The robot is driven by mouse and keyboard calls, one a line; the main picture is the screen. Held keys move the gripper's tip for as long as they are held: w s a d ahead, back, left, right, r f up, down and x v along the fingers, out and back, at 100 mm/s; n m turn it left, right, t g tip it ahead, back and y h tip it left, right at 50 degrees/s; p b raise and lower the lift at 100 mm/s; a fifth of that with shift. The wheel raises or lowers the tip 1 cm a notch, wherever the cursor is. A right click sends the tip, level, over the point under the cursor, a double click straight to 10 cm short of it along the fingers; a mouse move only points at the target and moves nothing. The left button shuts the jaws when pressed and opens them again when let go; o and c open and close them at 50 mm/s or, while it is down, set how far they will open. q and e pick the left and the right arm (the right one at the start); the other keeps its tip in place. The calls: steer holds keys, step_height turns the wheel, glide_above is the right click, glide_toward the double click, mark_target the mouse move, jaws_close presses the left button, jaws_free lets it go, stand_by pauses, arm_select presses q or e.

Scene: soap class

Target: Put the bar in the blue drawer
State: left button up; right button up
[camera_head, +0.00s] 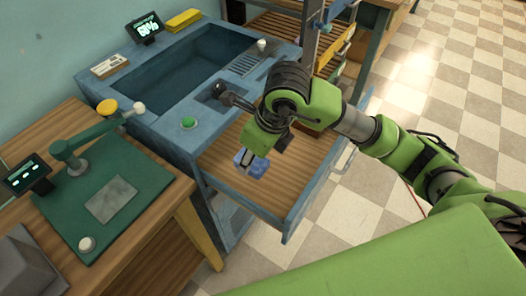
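The bar (257,170) looks like a small blue block inside the blue drawer (288,222). The drawer is pulled out from the blue sink unit and has a wooden bottom. My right gripper (250,160) comes down into the drawer, with its fingertips at the bar. The fingers partly cover the bar. I cannot tell whether they grip it or whether it rests on the drawer bottom. My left gripper is not in view.
The blue sink basin (190,68) lies behind the drawer. A wooden table (150,240) with a green press (125,205) and a small display (27,175) stands at left. Wooden shelving (275,22) stands behind. Checkered floor is open at right.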

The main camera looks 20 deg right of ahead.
steer(key=w+d+f, duration=0.1)
steer(key=w+f, duration=0.1)
steer(key=w+d+f, duration=0.1)
steer(key=f, duration=0.1)
steer(key=w+d+f+p, duration=0.1)
steer(key=w+d+f, duration=0.1)
steer(key=shift+w+f, duration=0.1)
steer(key=shift+w, duration=0.2)
steer(key=f, duration=0.2)
steer(key=f+p, duration=0.1)
steer(key=shift+w+d+f, duration=0.1)
steer(key=shift+w, duration=0.15)
steer(key=shift+f, duration=0.3)
steer(key=shift+f, duration=0.2)
steer(key=o, duration=1.2)
steer(key=shift+c, duration=0.2)
steer(key=shift+r, duration=0.1)
